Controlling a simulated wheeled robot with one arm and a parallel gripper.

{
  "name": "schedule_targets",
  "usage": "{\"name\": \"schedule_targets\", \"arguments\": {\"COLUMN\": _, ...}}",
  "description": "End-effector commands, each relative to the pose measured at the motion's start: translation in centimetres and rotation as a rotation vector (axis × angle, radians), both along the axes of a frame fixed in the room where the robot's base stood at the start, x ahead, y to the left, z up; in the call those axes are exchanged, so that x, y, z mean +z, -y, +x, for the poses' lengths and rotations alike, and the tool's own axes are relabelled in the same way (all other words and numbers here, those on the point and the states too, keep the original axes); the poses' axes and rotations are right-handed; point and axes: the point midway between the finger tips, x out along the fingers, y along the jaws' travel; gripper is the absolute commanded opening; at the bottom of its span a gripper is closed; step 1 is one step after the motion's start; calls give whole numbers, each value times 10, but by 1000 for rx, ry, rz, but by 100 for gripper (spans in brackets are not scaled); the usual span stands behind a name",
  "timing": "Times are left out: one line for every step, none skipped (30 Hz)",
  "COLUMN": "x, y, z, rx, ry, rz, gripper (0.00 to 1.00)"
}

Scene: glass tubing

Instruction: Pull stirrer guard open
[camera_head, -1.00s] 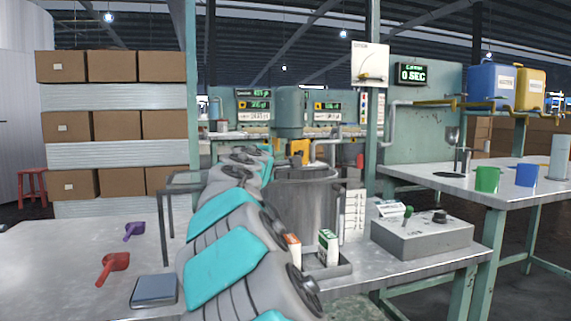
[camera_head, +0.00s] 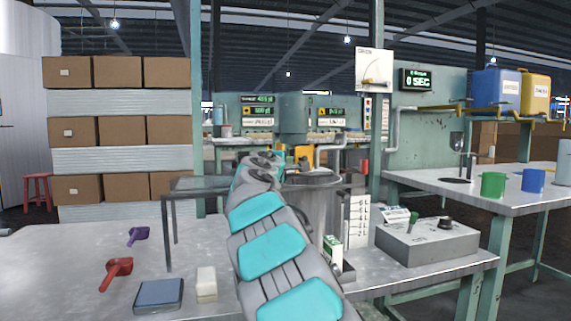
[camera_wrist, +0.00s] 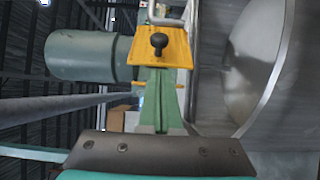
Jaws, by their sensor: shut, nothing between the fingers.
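In the wrist view a yellow plate with a black knob (camera_wrist: 158,45) sits on a green upright (camera_wrist: 158,100); I cannot tell whether it is the stirrer guard. A bent metal bar (camera_wrist: 178,15) is at its top. The steel vessel (camera_wrist: 265,60) fills the right side; it also stands behind my arm in the head view (camera_head: 322,205). A dark bolted edge of my gripper (camera_wrist: 160,152) shows at the bottom of the wrist view. My gripper is shut and empty, apart from the knob. In the head view my arm hides my gripper and part of the vessel.
A glass-topped frame (camera_head: 200,185) stands left of my arm. A control box (camera_head: 427,240) and a green-white carton (camera_head: 333,250) are to the right. The left tabletop has scoops and free room.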

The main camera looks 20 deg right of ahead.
Motion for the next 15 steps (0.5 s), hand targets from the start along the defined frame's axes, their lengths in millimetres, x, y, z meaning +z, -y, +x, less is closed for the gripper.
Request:
{"name": "schedule_targets", "arguments": {"x": 0, "y": 3, "z": 3, "rx": 0, "ry": 0, "rz": 1, "gripper": 0}}
{"name": "schedule_targets", "arguments": {"x": 0, "y": 4, "z": 4, "rx": -1, "ry": 0, "rz": 1, "gripper": 0}}
{"name": "schedule_targets", "arguments": {"x": 0, "y": 6, "z": 6, "rx": -2, "ry": 0, "rz": 1, "gripper": 0}}
{"name": "schedule_targets", "arguments": {"x": 0, "y": 6, "z": 7, "rx": -2, "ry": -1, "rz": 1, "gripper": 0}}
{"name": "schedule_targets", "arguments": {"x": 0, "y": 7, "z": 8, "rx": -2, "ry": -1, "rz": 1, "gripper": 0}}
{"name": "schedule_targets", "arguments": {"x": 0, "y": 8, "z": 9, "rx": -3, "ry": -1, "rz": 1, "gripper": 0}}
{"name": "schedule_targets", "arguments": {"x": 0, "y": 9, "z": 9, "rx": -3, "ry": -1, "rz": 1, "gripper": 0}}
{"name": "schedule_targets", "arguments": {"x": 0, "y": 9, "z": 10, "rx": -3, "ry": -1, "rz": 1, "gripper": 0}}
{"name": "schedule_targets", "arguments": {"x": 0, "y": 9, "z": 10, "rx": -3, "ry": -1, "rz": 1, "gripper": 0}}
{"name": "schedule_targets", "arguments": {"x": 0, "y": 9, "z": 10, "rx": -3, "ry": -1, "rz": 1, "gripper": 0}}
{"name": "schedule_targets", "arguments": {"x": 0, "y": 9, "z": 10, "rx": -3, "ry": 0, "rz": 0, "gripper": 0}}
{"name": "schedule_targets", "arguments": {"x": 0, "y": 9, "z": 10, "rx": -3, "ry": 0, "rz": 0, "gripper": 0}}
{"name": "schedule_targets", "arguments": {"x": 0, "y": 9, "z": 10, "rx": -3, "ry": 0, "rz": 0, "gripper": 0}}
{"name": "schedule_targets", "arguments": {"x": 0, "y": 9, "z": 10, "rx": -3, "ry": 0, "rz": 0, "gripper": 0}}
{"name": "schedule_targets", "arguments": {"x": 0, "y": 9, "z": 10, "rx": -3, "ry": 0, "rz": 0, "gripper": 0}}
